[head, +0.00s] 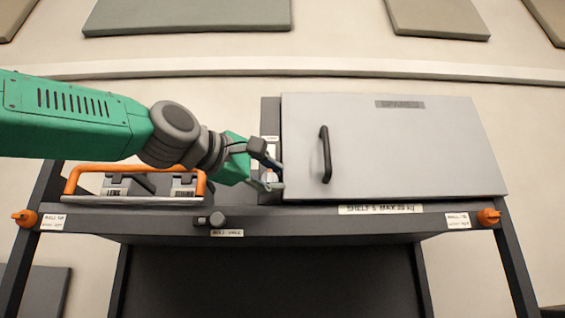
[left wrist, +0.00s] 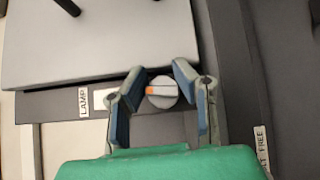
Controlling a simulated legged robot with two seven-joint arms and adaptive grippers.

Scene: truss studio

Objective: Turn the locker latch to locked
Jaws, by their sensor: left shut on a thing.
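The locker (head: 400,145) has a pale grey door with a black bar handle (head: 326,155), and the door looks closed. The latch is a round grey knob (left wrist: 162,100) on the dark strip beside the door. In the left wrist view its pale bar lies across the picture, with an orange mark at the left end. My left gripper (head: 276,176) is at the locker's left edge, its fingers shut on the knob from both sides. In the head view the fingers and glare hide most of the knob. My right gripper is out of view.
A tray with an orange handle (head: 135,168) stands on the shelf under my left arm. Orange knobs sit at the rack's left (head: 24,217) and right (head: 488,216) corners. A label reading LAMP (left wrist: 83,99) is near the latch.

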